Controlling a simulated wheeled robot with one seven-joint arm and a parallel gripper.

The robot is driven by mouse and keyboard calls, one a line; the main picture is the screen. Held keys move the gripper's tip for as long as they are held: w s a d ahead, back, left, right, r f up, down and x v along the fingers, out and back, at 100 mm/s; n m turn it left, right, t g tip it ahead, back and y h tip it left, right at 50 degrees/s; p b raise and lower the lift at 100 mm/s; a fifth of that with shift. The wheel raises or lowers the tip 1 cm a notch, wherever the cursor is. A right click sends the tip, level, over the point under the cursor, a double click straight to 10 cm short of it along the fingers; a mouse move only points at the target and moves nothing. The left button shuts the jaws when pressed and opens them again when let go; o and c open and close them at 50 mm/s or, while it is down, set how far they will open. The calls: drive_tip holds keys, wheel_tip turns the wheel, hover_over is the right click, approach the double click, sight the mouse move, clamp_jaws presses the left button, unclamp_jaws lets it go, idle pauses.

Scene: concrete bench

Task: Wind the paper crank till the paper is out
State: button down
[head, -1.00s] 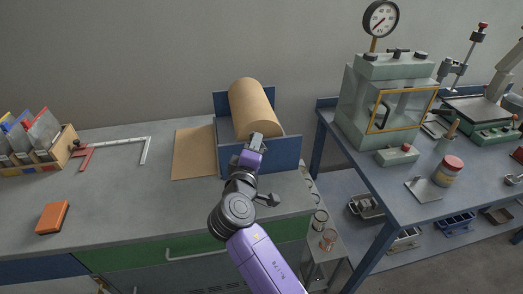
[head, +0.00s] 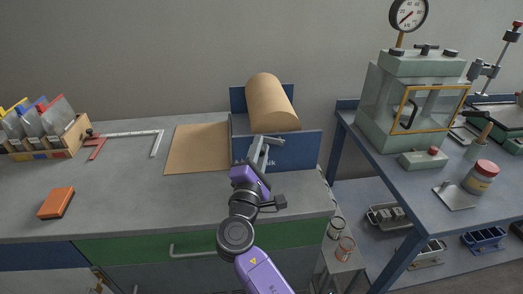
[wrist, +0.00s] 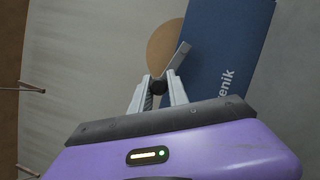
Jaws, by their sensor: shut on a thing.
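A brown paper roll (head: 271,99) lies in a blue stand (head: 298,151) at the back of the bench. A flat paper sheet (head: 197,149) reaches out from it to the left onto the bench. The roll's round end shows in the wrist view (wrist: 164,45), partly covered by the stand (wrist: 222,48). The grey crank arm (wrist: 178,60) shows in front of the roll's end and the stand. My gripper (wrist: 158,97) is shut on the dark knob of the crank (wrist: 158,86). In the head view my gripper (head: 258,156) is at the stand's front.
A red L-shaped piece with a white bar (head: 137,134) lies left of the sheet. An orange block (head: 56,202) lies at the front left, below a wooden rack (head: 45,145) of folders. A glass-fronted cabinet (head: 418,105) stands on the right table.

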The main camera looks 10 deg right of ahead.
drive_tip(key=shift+f, duration=0.2)
idle(0.4)
drive_tip(key=c, duration=1.3)
unclamp_jaws()
drive_tip(key=shift+v, duration=3.95)
